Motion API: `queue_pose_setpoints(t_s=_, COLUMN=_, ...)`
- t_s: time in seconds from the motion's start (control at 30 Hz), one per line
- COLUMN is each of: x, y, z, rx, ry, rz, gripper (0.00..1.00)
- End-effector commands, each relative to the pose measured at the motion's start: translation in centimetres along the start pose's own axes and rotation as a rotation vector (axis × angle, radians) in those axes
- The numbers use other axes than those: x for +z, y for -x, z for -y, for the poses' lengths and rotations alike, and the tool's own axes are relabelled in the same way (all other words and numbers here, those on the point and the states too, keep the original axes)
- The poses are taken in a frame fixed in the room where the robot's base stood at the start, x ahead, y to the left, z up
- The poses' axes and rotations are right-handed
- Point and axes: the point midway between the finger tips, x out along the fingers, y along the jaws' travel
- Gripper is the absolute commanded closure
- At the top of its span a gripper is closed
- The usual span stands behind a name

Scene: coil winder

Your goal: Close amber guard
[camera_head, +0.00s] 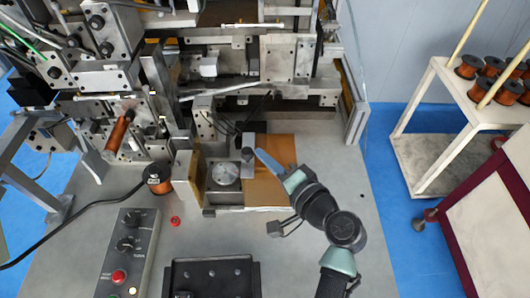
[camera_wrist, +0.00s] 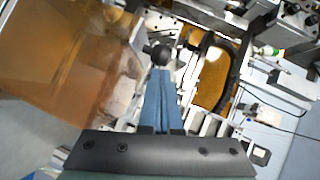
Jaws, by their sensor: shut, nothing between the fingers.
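The amber guard (camera_head: 270,183) is an orange-brown translucent panel at the middle of the machine in the head view. In the wrist view a large amber sheet (camera_wrist: 65,70) fills the left side, seen at a slant. My gripper (camera_head: 260,154) is shut and empty, its blue fingers pointing left at the guard's upper part. In the wrist view the fingers (camera_wrist: 162,76) lie together, their tips just below a dark round knob (camera_wrist: 160,55). I cannot tell whether they touch it. The fingers and wrist hide part of the guard in the head view.
A round metal disc (camera_head: 224,174) lies left of the guard. A copper spool (camera_head: 157,179) and a control box (camera_head: 130,250) with knobs and a red button stand further left. A black tray (camera_head: 212,276) is in front. A cart (camera_head: 450,130) with spools stands right.

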Motion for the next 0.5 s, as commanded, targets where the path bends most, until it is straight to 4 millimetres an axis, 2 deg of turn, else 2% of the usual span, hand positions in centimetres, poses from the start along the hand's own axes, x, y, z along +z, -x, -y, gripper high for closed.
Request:
queue_pose_setpoints(t_s=0.37, x=0.2, y=-0.2, z=0.0, rx=0.000, ry=0.000, rz=0.000, gripper=1.00)
queue_pose_setpoints(t_s=0.5, x=1.6, y=-1.1, z=0.6, rx=0.000, ry=0.000, rz=0.004, gripper=1.00)
